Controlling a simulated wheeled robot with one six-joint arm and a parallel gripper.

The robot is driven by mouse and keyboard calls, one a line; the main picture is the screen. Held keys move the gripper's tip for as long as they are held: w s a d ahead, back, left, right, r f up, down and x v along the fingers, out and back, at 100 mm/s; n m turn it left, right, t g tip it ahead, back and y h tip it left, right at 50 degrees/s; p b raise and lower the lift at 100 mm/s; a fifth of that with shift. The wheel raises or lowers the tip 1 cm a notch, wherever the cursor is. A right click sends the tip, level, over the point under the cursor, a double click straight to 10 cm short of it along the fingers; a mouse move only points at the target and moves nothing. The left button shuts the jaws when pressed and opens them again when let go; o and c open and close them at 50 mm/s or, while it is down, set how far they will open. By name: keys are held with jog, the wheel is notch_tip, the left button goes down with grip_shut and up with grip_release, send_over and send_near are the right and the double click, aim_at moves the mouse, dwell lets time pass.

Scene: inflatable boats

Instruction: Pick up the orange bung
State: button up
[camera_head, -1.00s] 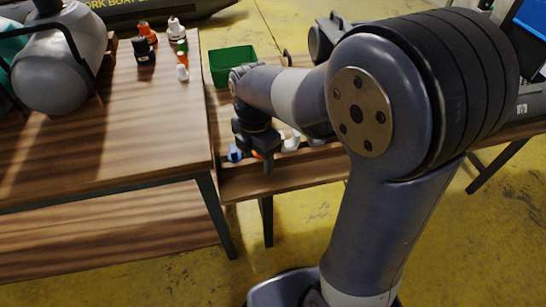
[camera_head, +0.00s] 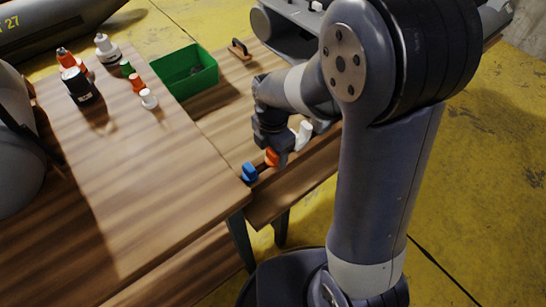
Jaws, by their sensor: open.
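An orange bung (camera_head: 271,157) shows on the lower wooden bench (camera_head: 228,130), between a blue bung (camera_head: 249,172) and a white one (camera_head: 303,134). My gripper (camera_head: 274,150) points down right at the orange bung and is open. The near finger and the gripper body hide part of the bung. I cannot tell whether the fingers stand around it or only beside it. Another small orange piece (camera_head: 137,85) stands on the higher table at left, between a green piece (camera_head: 126,69) and a white piece (camera_head: 148,98).
A green bin (camera_head: 183,72) and a dark-handled tool (camera_head: 240,49) are on the lower bench. The higher table (camera_head: 150,180) holds a black-capped container (camera_head: 76,85), an orange-topped bottle (camera_head: 66,58) and a white bottle (camera_head: 107,47). Its middle is clear.

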jog(key=shift+f, duration=0.45)
jog(key=c, duration=1.1)
